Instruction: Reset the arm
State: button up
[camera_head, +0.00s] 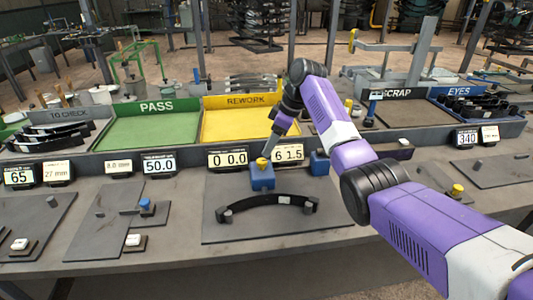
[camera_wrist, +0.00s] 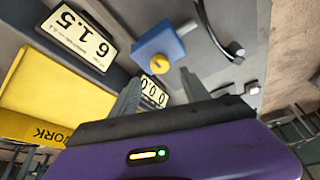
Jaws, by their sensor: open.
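My arm reaches in from the lower right of the head view, bends at the top middle and points down to the bench. My gripper (camera_wrist: 163,90) is open and nothing shows between its fingers in the wrist view. In the head view its end is small and partly hidden, close to a blue block (camera_head: 262,180) with a yellow knob. That block also shows in the wrist view (camera_wrist: 172,45), beyond the fingers.
Behind are the green PASS tray (camera_head: 150,131), yellow REWORK tray (camera_head: 225,125), SCRAP tray (camera_head: 402,113) and EYES tray (camera_head: 505,130) holding black parts. Number displays (camera_head: 160,164) line the bench. Posts stand on side plates.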

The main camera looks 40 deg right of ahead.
jog(key=shift+s+d+r, duration=0.15)
jog(key=shift+s+r, duration=0.05)
jog(key=shift+r, duration=0.35)
